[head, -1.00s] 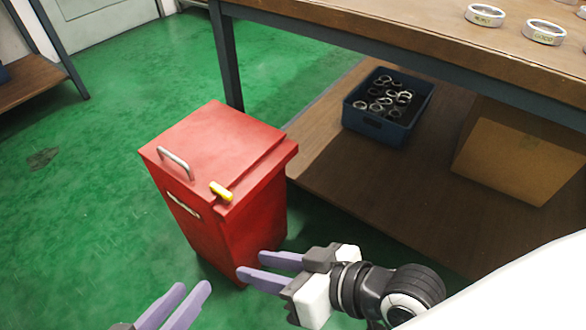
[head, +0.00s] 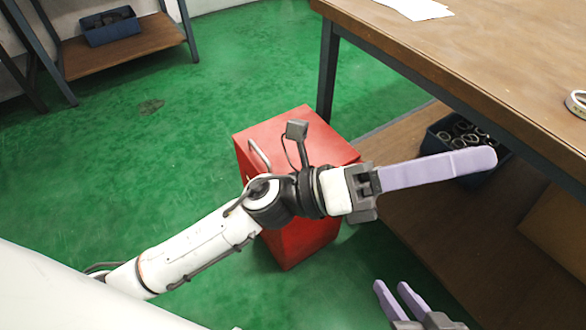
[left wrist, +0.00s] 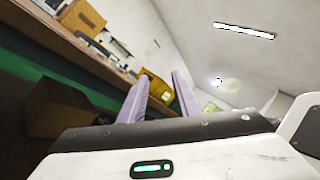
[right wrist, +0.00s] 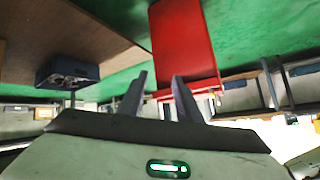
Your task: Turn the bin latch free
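The red bin (head: 290,240) stands on the green floor, beside the table. Its lid handle (head: 258,156) shows, but the latch is hidden behind my left arm in the head view. My left gripper (head: 490,159) reaches across in front of the bin and points right, past it, empty. Its two fingers stand apart in the left wrist view (left wrist: 160,78). My right gripper (head: 392,285) is low at the bottom of the head view, right of the bin, open and empty. The bin also shows beyond its fingers in the right wrist view (right wrist: 185,45).
The wooden table (head: 470,60) stands at the right, with white paper (head: 415,8) and a ring (head: 576,103) on top. A blue crate (head: 433,142) of rings sits on its lower shelf, partly behind my left fingers. Green floor left of the bin is clear.

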